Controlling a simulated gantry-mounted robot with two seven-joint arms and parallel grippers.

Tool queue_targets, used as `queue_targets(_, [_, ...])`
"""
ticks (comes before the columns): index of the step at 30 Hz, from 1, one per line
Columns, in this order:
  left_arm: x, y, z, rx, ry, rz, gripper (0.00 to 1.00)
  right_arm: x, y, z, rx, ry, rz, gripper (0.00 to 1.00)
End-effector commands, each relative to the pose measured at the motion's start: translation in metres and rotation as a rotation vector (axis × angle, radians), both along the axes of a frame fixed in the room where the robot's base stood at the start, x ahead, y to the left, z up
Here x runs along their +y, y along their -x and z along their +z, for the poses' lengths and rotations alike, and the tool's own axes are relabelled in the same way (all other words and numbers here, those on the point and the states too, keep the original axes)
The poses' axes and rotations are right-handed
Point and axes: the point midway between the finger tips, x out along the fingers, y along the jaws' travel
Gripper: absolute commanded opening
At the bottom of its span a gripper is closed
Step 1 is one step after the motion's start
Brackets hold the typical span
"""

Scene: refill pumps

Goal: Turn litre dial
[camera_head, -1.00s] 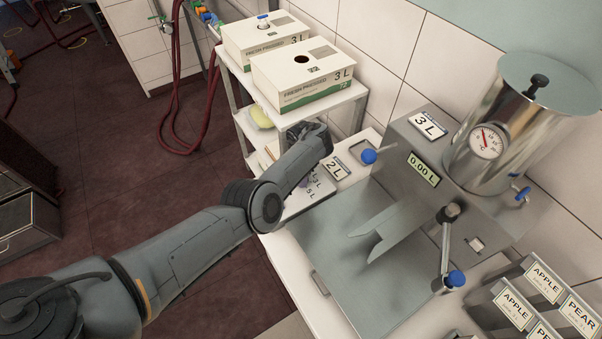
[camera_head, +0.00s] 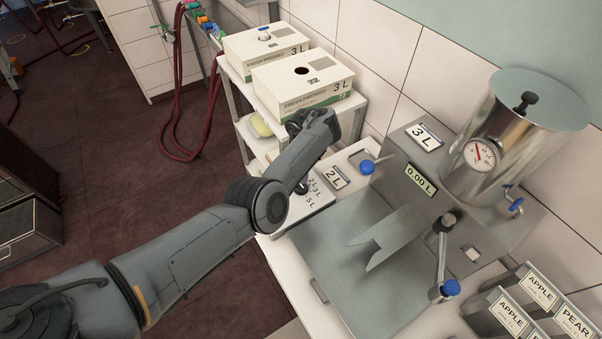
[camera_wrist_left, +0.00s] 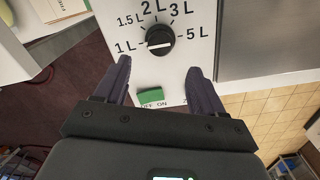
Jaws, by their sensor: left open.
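The litre dial (camera_wrist_left: 160,40) is a round black knob with a white bar across it, on a white panel marked 1 L, 1.5 L, 2 L, 3 L and 5 L. The bar lies roughly level; I cannot tell which end is the pointer. My left gripper (camera_wrist_left: 158,70) is open, its two dark fingers apart just below the knob and wider than it. My right gripper is in neither view.
A green switch (camera_wrist_left: 150,96) marked OFF ON sits below the dial. The steel filling machine (camera_head: 400,185) reads 0.00 L and has a blue-tipped lever (camera_head: 449,287). White 3 L boxes (camera_head: 303,85) stand on a rack behind. Labelled holders (camera_head: 545,300) stand at lower right.

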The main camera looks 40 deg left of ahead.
Motion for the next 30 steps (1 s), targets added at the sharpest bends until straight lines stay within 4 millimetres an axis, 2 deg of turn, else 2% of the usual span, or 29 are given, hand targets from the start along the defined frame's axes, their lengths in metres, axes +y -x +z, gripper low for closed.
queue_targets(1, [0.000, 0.000, 0.010, 0.000, 0.000, 0.000, 0.69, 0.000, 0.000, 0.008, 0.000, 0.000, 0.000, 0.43])
queue_targets(6, [0.000, 0.000, 0.020, 0.000, 0.000, 0.001, 0.69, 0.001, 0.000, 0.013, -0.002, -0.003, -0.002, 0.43])
queue_targets(22, [0.001, 0.001, 0.020, 0.000, -0.001, -0.002, 0.69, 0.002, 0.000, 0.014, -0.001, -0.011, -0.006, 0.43])
queue_targets(26, [0.010, 0.003, 0.014, -0.013, -0.016, -0.033, 0.69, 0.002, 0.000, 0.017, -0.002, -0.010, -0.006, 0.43])
queue_targets(30, [0.035, 0.010, 0.003, -0.054, -0.067, -0.138, 0.69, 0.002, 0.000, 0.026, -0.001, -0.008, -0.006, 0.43])
